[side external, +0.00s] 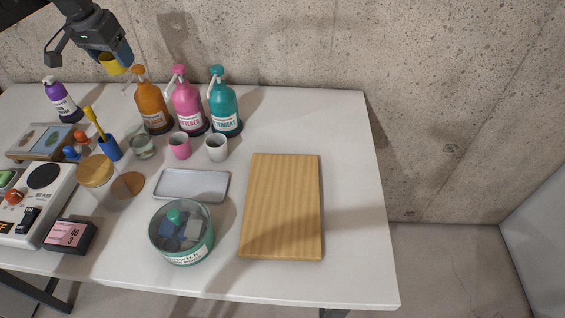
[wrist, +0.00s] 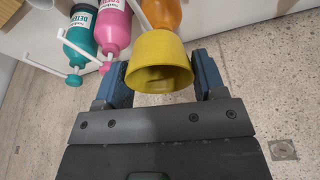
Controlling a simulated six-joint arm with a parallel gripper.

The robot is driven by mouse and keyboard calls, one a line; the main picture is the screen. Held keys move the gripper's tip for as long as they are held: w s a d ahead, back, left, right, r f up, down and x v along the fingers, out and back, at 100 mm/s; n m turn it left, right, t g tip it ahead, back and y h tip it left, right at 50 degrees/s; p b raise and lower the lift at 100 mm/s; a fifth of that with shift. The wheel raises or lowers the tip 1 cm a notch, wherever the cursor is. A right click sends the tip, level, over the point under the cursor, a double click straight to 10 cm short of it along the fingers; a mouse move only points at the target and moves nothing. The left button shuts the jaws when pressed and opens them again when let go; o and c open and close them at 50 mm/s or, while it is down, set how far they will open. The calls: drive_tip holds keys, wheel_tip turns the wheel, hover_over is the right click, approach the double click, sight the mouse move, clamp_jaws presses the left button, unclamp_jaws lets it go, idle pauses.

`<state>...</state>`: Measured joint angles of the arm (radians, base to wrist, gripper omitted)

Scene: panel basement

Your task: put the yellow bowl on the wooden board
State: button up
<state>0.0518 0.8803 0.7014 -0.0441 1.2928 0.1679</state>
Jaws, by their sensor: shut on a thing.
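The yellow bowl (wrist: 160,62) is between the two blue fingers of my gripper (wrist: 158,80) in the wrist view. My gripper is shut on it. In the side view my gripper (side external: 121,58) holds the yellow bowl (side external: 112,66) high in the air at the upper left, above the back of the table near the pump bottles. The wooden board (side external: 281,207) lies flat and bare at the right part of the table, well away from my gripper.
Orange (side external: 151,105), pink (side external: 187,105) and teal (side external: 224,104) pump bottles stand at the back. Pink (side external: 180,146) and white (side external: 216,147) cups, a grey tray (side external: 191,184) and a green round container (side external: 182,232) lie left of the board. The table right of the board is clear.

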drive_tip(key=s+d+f+m, duration=0.3)
drive_tip(key=s+d, duration=0.4)
drive_tip(key=d, duration=0.4)
drive_tip(key=m+h, duration=0.1)
hover_over(271, 206)
drive_tip(key=a, duration=0.1)
drive_tip(key=shift+g, duration=0.3)
drive_tip(key=f, duration=1.1)
drive_tip(key=shift+s+a+f, duration=0.15)
drive_tip(key=shift+s+f, duration=0.25)
drive_tip(key=shift+s+d+f, duration=0.1)
drive_tip(key=shift+d+f, duration=0.2)
drive_tip(key=shift+f, duration=1.85)
drive_tip(key=shift+f, duration=0.15)
drive_tip(key=o, duration=0.9)
